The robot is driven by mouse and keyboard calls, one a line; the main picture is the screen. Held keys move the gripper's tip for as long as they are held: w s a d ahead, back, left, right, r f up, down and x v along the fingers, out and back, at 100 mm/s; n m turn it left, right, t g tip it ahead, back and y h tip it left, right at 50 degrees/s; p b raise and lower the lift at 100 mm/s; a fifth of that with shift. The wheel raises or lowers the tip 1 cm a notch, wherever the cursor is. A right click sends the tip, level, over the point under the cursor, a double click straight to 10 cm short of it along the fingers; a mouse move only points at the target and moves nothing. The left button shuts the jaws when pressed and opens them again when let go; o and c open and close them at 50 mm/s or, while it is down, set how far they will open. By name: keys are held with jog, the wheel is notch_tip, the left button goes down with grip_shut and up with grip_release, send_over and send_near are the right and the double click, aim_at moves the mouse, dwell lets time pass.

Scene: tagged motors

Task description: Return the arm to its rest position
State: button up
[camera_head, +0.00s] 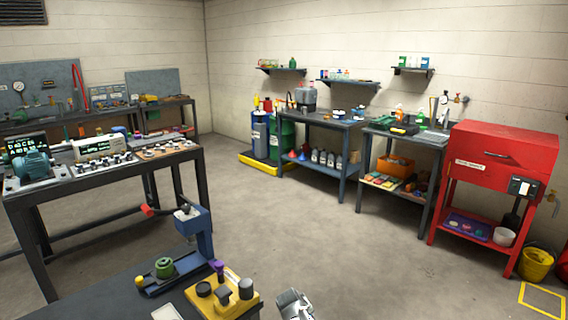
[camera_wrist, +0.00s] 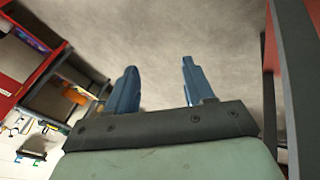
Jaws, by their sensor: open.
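My gripper (camera_wrist: 160,85) shows in the wrist view, with two blue fingers spread apart and nothing between them. Only bare grey floor shows beyond the fingertips. In the head view, a light grey piece at the bottom edge, right of the near bench, looks like part of my arm; the gripper's fingers cannot be made out there. A teal motor (camera_head: 33,167) stands on the left bench (camera_head: 100,184), well away from that piece.
The near bench (camera_head: 110,300) holds a yellow block (camera_head: 237,303) with dark cylinders and a blue press (camera_head: 200,232). A red cabinet (camera_head: 500,150), a yellow bucket (camera_head: 535,264) and two grey tables stand along the right wall. The middle floor (camera_head: 300,225) is clear.

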jog(key=s+d+f+m+g, duration=0.1)
jog(key=s+d+f+g, duration=0.3)
jog(key=s+f, duration=0.6)
jog(key=s+d+f+m+g, duration=0.2)
jog(key=s+d+f, duration=0.3)
jog(key=s+f, duration=0.55)
jog(key=s+d+f+m+g+y, duration=0.1)
jog(key=s+f+g, duration=0.1)
jog(key=s, duration=1.1)
jog(key=s+d+f+m+g+y, duration=0.1)
jog(key=s+f+g, duration=0.2)
jog(key=s, duration=0.9)
jog(key=shift+s+f+m+g+y, duration=0.15)
jog(key=shift+s+m+g+y, duration=0.2)
jog(key=shift+g, duration=0.25)
